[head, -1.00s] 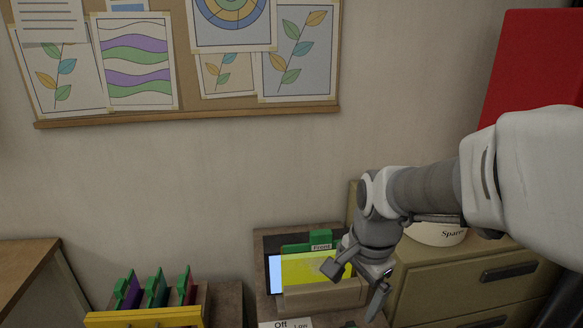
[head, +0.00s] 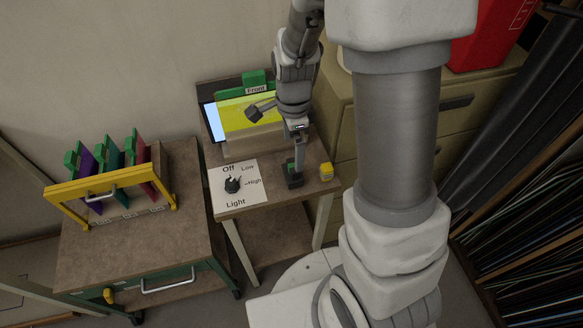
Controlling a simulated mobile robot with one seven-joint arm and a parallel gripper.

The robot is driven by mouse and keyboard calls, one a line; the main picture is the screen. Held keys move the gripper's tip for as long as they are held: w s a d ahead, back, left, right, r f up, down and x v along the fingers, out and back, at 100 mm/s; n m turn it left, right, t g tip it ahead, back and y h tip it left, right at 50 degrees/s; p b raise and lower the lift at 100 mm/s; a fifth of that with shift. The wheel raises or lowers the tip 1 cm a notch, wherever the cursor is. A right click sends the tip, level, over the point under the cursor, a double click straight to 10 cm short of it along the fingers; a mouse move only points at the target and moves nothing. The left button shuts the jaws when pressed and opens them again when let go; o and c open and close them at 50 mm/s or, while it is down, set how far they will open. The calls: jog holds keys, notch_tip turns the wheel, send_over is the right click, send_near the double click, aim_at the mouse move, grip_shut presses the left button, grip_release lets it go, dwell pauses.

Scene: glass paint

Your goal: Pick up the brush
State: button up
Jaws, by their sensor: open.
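I cannot make out a clear brush in the head view. A small dark block with green on it (head: 293,176) stands on the small table, right below one fingertip; I cannot tell what it is or whether they touch. A small yellow block (head: 326,172) sits to its right near the table edge. My gripper (head: 276,139) is over the table with its fingers spread wide and nothing seen between them. One finger points left in front of the yellow panel, the other points down.
The small table (head: 262,205) carries a black knob (head: 232,185) on a white Off/Low/High/Light card. A bright yellow panel with a green "Front" tab (head: 235,116) stands behind. A yellow rack (head: 120,185) with coloured panels is on the cart at left. Drawers (head: 455,125) stand at right.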

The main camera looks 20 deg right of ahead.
aim_at(293, 165)
jog(key=f, duration=1.1)
jog(key=shift+w, duration=0.2)
jog(key=c, duration=1.2)
jog(key=shift+r, duration=0.15)
jog(key=shift+r, duration=0.5)
jog(key=r, duration=0.3)
jog(key=shift+s+d+r, duration=0.25)
jog(key=shift+s, duration=0.1)
jog(key=s+d+r, duration=0.6)
jog(key=s, duration=0.3)
jog(key=shift+r, duration=0.15)
